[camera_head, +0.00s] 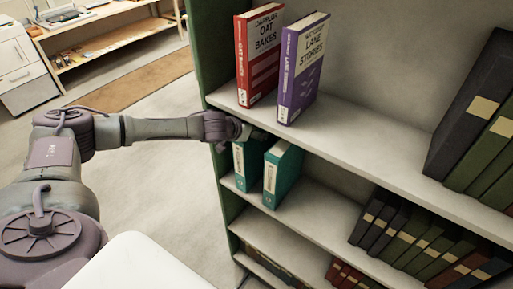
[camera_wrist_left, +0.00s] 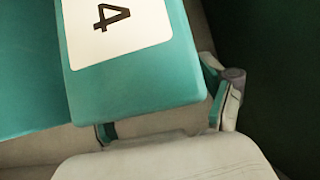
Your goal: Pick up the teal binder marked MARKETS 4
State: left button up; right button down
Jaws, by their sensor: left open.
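Two teal binders with pale spine labels stand on the shelf below the top one in the head view. The left one (camera_head: 240,166) is beside the green side panel, and the other (camera_head: 283,172) is to its right. My left gripper (camera_head: 244,133) is at the upper end of the left binder. In the left wrist view, a teal binder (camera_wrist_left: 150,90) with a white label reading 4 fills the middle. The open fingers of my left gripper (camera_wrist_left: 166,118) show near its close end, one toward each side. The word MARKETS is not readable. My right gripper is not in view.
A red book (camera_head: 258,60) and a purple book (camera_head: 302,70) stand on the shelf board (camera_head: 350,150) just above. Dark binders (camera_head: 470,115) fill the right side. The green side panel (camera_head: 226,195) is close to the left binder. Open floor lies to the left.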

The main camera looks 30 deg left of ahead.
pick_arm(q)
jog(key=shift+w+f, duration=0.15)
jog(key=shift+s, duration=0.2)
jog(key=c, duration=0.4)
grip_shut()
jog(key=shift+w, duration=0.15)
jog(key=shift+r, duration=0.3)
